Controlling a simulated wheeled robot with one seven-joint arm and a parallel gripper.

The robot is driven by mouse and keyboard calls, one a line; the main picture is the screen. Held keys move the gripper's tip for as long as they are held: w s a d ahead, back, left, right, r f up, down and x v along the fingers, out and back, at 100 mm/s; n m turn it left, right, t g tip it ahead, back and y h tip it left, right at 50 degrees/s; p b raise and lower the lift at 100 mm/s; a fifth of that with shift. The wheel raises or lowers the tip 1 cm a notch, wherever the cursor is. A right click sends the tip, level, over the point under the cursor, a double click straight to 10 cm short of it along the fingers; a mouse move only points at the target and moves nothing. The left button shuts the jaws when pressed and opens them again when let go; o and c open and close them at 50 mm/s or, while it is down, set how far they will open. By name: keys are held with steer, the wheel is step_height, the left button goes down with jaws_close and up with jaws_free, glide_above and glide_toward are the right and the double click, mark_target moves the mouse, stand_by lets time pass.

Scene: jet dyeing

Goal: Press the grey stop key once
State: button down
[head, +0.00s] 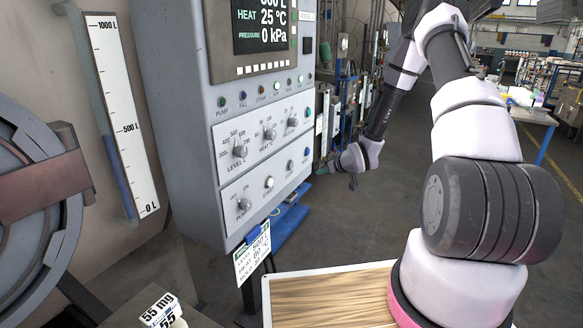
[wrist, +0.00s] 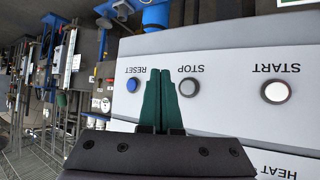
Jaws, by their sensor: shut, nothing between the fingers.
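The grey stop key (wrist: 189,87) is a round button on the pale control panel, labelled STOP. It shows upside down in the wrist view, and in the head view it is small on the lower panel strip (head: 290,165). My gripper (wrist: 160,72) has two dark green fingers shut together with nothing between them. In the wrist view the fingertips overlap the panel between the blue reset button (wrist: 132,85) and the stop key, just left of the stop key. I cannot tell whether they touch the panel.
The white start button (wrist: 277,91) lies to the right in the wrist view. Knobs for level (head: 240,151) and heat (head: 270,134) sit above the button row in the head view. A hanging tag (head: 252,254) and a wooden-topped tray (head: 325,298) are below the panel.

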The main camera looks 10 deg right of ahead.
mark_target(291, 165)
steer(key=w+a, duration=0.5)
steer(key=a, duration=0.2)
stand_by(0.4)
steer(key=shift+w+a, duration=0.15)
steer(key=shift+a, duration=0.05)
stand_by(1.8)
steer(key=shift+w+a, duration=0.15)
steer(key=shift+a, duration=0.05)
steer(key=shift+w+a, duration=0.3)
steer(key=shift+a, duration=0.05)
stand_by(0.8)
stand_by(0.3)
steer(key=shift+s+d, duration=0.55)
steer(key=shift+d, duration=0.15)
